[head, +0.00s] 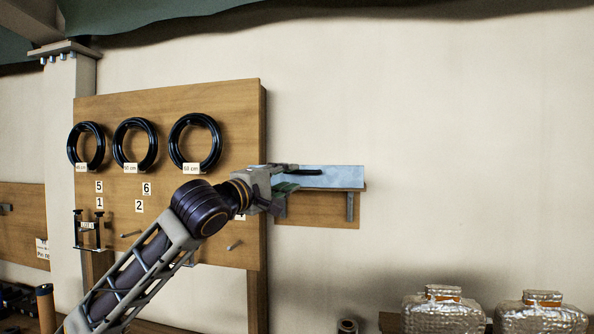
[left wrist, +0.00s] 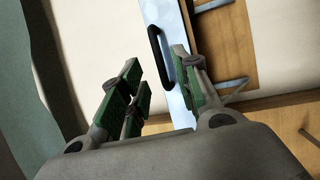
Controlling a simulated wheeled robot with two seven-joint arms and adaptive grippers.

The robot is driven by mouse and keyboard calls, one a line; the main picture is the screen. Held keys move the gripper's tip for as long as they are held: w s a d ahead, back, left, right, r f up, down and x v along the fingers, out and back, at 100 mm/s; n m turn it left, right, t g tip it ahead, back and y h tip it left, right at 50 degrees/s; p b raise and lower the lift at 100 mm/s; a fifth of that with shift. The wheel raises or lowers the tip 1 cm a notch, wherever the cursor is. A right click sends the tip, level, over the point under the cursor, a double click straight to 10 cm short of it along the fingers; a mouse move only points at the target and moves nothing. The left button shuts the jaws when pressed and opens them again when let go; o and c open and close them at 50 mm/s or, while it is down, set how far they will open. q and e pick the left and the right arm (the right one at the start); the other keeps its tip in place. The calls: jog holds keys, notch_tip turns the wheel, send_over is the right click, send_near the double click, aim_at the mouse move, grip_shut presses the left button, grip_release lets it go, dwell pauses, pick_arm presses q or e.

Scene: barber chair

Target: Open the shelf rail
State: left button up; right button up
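The shelf rail is a light blue panel (head: 335,177) on a small wooden wall shelf (head: 335,208), right of the pegboard. It also shows in the left wrist view (left wrist: 162,14). A black bar handle (left wrist: 158,58) is fixed along the panel; in the head view it is partly hidden by my gripper. My left gripper (head: 288,180) is at the left end of the shelf. In the left wrist view its green-padded fingers (left wrist: 157,65) are apart, with the handle seen between and beyond them. Contact with the handle cannot be told. My right gripper is not in view.
A wooden pegboard (head: 160,105) with black coils (head: 195,141) and number labels is on the wall behind my left arm. Silver foil-wrapped packs (head: 443,310) stand at the lower right. The wall right of the shelf is bare.

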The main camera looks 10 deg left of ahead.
aim_at(299, 173)
pick_arm(q)
jog(key=p+x, duration=0.1)
jog(key=x, duration=0.2)
jog(key=shift+w+r, duration=0.1)
jog(key=shift+x, duration=1.05)
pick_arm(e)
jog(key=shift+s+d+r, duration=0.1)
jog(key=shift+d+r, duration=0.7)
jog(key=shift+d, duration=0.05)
pick_arm(q)
jog(key=shift+c, duration=0.4)
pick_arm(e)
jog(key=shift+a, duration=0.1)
pick_arm(q)
jog(key=c, duration=0.5)
grip_shut()
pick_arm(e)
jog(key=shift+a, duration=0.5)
